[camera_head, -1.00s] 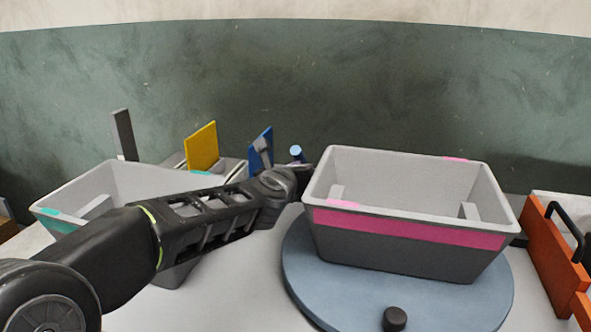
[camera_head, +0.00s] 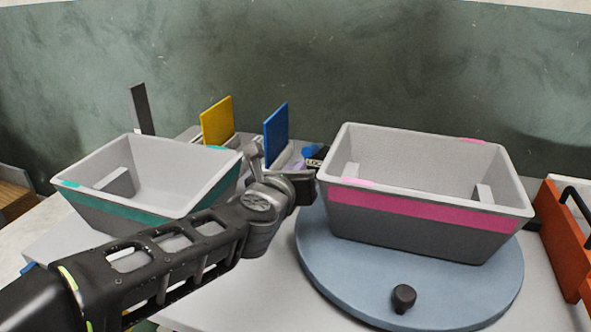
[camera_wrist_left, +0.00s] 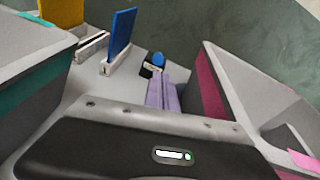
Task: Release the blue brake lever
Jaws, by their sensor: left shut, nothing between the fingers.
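The blue brake lever shows as a rounded blue knob (camera_wrist_left: 158,58) by a small black labelled block (camera_wrist_left: 149,70) in the left wrist view. My left gripper's lavender fingers (camera_wrist_left: 162,92) are shut together and empty. In the wrist view their tips lie just short of the knob; I cannot tell whether they touch it. In the head view the left gripper (camera_head: 297,163) is between the two bins, partly hidden by its wrist. My right gripper is not in view.
A grey bin with a pink band (camera_head: 420,213) stands on a blue-grey turntable (camera_head: 325,275) at right. A grey bin with a teal band (camera_head: 100,208) is at left. Yellow (camera_head: 216,122) and blue (camera_head: 276,135) upright panels stand behind. An orange part (camera_head: 560,240) is far right.

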